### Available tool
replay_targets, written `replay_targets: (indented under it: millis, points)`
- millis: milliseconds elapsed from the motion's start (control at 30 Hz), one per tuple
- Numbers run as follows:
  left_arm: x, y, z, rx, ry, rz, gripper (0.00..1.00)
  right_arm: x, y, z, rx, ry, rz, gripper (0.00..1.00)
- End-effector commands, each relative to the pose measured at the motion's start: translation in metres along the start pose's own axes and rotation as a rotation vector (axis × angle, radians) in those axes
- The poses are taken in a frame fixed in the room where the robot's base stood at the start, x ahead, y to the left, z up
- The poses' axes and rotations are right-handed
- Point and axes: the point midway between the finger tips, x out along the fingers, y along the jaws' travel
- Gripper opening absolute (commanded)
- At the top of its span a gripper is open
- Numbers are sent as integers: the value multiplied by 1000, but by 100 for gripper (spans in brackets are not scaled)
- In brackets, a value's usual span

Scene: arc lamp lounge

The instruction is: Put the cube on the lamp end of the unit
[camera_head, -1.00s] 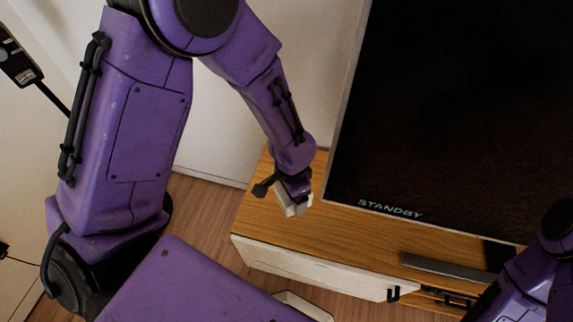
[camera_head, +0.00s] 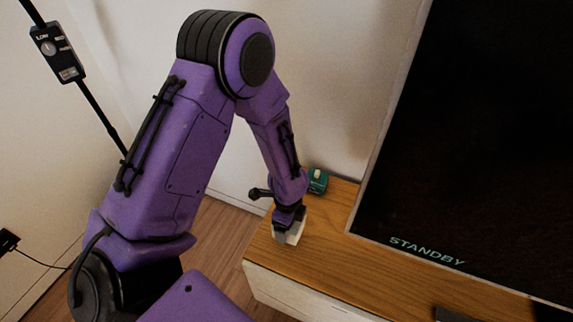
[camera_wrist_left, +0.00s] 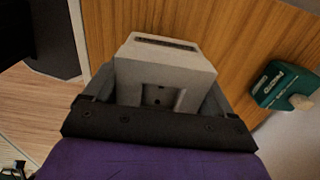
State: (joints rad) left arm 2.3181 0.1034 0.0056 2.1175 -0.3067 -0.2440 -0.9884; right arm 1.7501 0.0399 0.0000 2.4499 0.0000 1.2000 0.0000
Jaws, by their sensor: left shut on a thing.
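A pale grey-white cube (camera_head: 295,231) is in the jaws of my left gripper (camera_head: 287,235), over the left end of the wooden unit (camera_head: 330,262). In the left wrist view the cube (camera_wrist_left: 165,62) sits between the two grey fingers of the gripper (camera_wrist_left: 160,100), with a dark slot on its far face. I cannot tell whether its underside touches the wood. A dark lamp pole with a control box (camera_head: 58,52) stands at the left. My right gripper is not in view.
A small teal box with a cream knob (camera_head: 317,181) is at the unit's back left corner, and it also shows in the left wrist view (camera_wrist_left: 285,88). A large dark screen (camera_head: 470,150) reading STANDBY stands to the right. Bare wood lies between gripper and screen.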

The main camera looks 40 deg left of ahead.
Motion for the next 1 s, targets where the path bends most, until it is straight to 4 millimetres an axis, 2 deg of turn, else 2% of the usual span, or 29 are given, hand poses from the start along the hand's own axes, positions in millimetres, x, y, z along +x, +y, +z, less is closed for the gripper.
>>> replay_targets:
  millis: [200,600,633,667,867,1000]
  points:
    - [34,-3,4,-1,-1,2,40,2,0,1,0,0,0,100]
    - [41,-4,3,-2,0,0,40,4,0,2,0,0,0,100]
    - [40,-4,3,-2,0,0,94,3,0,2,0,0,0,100]
    - [40,-4,3,-2,0,0,100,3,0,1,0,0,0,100]
    - [39,-4,3,-2,0,0,100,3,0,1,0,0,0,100]
    - [24,-4,3,-2,1,-2,100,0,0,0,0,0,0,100]
